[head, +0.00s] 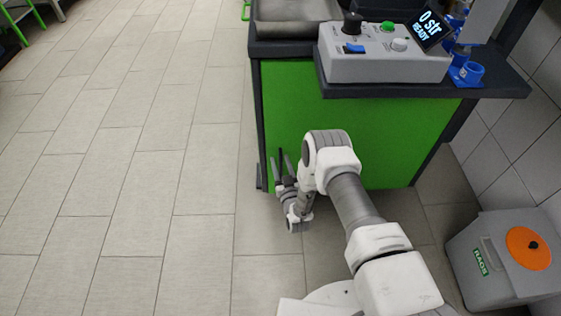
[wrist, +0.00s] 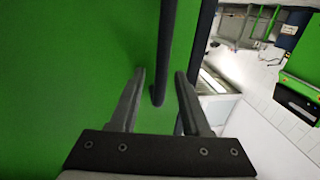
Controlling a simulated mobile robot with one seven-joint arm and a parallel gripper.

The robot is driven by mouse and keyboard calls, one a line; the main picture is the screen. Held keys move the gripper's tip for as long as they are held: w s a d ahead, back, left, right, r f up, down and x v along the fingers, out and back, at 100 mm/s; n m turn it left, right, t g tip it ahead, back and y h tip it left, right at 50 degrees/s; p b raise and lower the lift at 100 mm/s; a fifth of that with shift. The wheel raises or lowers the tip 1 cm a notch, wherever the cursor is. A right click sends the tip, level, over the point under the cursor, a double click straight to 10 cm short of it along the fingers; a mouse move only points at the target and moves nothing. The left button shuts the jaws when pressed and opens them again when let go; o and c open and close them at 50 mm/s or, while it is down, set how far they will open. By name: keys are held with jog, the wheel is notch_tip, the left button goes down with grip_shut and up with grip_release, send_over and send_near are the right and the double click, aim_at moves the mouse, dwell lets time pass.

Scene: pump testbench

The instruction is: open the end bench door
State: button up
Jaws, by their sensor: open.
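The end bench door is a green panel (head: 385,135) in a dark frame under the bench top in the head view. It also fills the left of the wrist view (wrist: 60,60). A dark upright bar handle (wrist: 168,50) stands along the door near its edge in the wrist view, its lower end between my fingers. My gripper (wrist: 160,74) is open, with one finger on each side of the bar; I see no clear contact. In the head view my gripper (head: 281,158) is at the door's left edge. The door looks closed.
A grey control box (head: 385,62) with a display sits on the bench top (head: 430,90) above the door. A grey bin (head: 480,255) with an orange disc stands on the floor at right. The tiled floor (head: 130,170) at left is clear.

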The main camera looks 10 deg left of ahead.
grip_shut()
dwell(1.4)
